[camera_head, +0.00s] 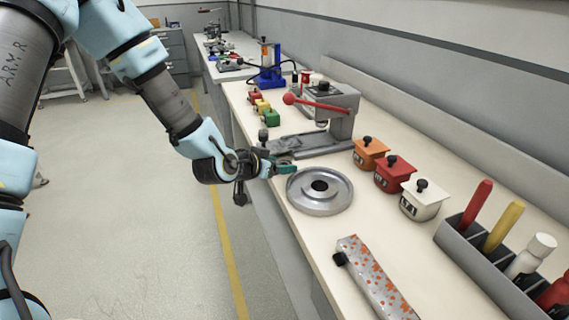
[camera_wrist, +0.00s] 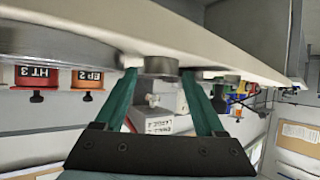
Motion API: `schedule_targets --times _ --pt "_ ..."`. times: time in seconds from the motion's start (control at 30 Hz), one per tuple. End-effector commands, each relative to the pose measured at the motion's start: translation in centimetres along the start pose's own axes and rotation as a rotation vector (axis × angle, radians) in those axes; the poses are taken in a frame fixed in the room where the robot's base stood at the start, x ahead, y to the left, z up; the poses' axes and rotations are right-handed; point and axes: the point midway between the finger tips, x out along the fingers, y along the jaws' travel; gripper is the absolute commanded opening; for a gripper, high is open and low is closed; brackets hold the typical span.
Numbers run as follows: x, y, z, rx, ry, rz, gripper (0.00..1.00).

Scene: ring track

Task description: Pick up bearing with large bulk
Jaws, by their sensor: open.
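A large flat grey metal ring (camera_head: 334,200) with a dark centre hole lies on the bench near its front edge. A grey curved rim at the upper left of the wrist view (camera_wrist: 50,48) looks like the same ring. A small grey round piece (camera_wrist: 160,65) shows between my fingertips in the wrist view; a small ring-like piece also shows by the fingers in the head view (camera_head: 284,159). My gripper (camera_head: 291,168) is at the bench edge, just behind and left of the large ring. Its green fingers are open, and I cannot tell whether they touch the small piece.
A grey press with a red handle (camera_head: 312,104) stands behind my gripper. Orange (camera_head: 370,153), red (camera_head: 395,173) and white (camera_head: 425,199) knobbed blocks line the right side. A patterned bar (camera_head: 375,279) and a grey tool holder (camera_head: 486,266) are nearer.

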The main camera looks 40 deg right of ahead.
Motion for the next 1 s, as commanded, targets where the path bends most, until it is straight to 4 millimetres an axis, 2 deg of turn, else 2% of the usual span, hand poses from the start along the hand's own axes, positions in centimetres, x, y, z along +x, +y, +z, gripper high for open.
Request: schedule_targets --times 0.13,0.37,1.0 --pt "0.99 0.05 0.01 0.000 -0.001 0.000 0.72" --pt "1.07 0.02 0.04 0.000 0.000 0.000 0.72" --pt "1.04 0.02 0.02 0.000 0.000 0.000 0.00"
